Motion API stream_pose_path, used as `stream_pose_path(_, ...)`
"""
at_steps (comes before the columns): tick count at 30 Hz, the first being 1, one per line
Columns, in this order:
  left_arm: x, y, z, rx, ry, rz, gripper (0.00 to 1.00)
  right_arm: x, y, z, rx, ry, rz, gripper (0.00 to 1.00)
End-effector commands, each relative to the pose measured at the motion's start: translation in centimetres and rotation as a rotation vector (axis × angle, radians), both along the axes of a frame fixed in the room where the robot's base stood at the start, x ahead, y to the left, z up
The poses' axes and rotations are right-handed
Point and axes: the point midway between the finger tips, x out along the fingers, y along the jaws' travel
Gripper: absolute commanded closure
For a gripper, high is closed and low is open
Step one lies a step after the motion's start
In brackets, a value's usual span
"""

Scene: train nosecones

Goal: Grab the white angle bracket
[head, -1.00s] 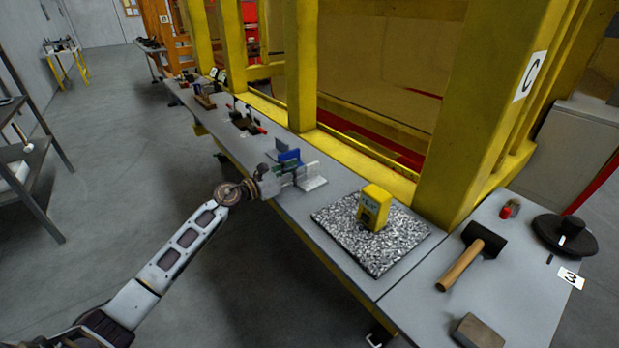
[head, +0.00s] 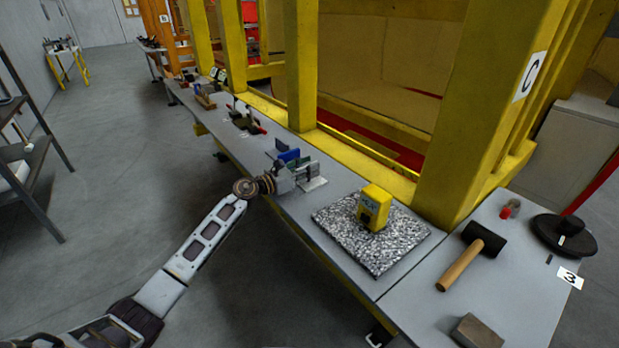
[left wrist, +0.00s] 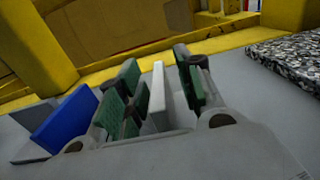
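The white angle bracket (head: 316,184) stands on the grey bench beside the speckled plate, partly hidden by my left gripper in the head view. My left gripper (head: 304,171) is at the bracket. In the left wrist view its green-padded fingers (left wrist: 160,92) are apart, with the bracket's white upright plate (left wrist: 158,98) between them. The plate is nearer the left finger, with a clear gap to the right one; whether it touches the left pads I cannot tell. My right gripper is in neither view.
A blue bracket (left wrist: 66,124) stands just left of my left gripper. A speckled plate (head: 340,238) with a yellow device (head: 374,207) lies to the right. A mallet (head: 470,256) lies farther right. Yellow posts (head: 301,65) rise behind the bench.

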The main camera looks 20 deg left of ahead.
Motion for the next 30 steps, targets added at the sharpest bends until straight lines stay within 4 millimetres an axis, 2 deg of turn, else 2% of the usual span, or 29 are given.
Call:
stream_pose_path(7,-0.02,0.03,0.0,0.0,0.0,0.0,0.66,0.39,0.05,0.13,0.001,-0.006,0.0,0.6)
stream_pose_path(15,-0.02,0.03,0.0,0.0,0.0,0.0,1.0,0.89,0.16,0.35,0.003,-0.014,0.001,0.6)
stream_pose_path(30,-0.01,0.04,0.5,0.0,-0.001,0.0,1.0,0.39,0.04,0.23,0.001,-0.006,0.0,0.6)
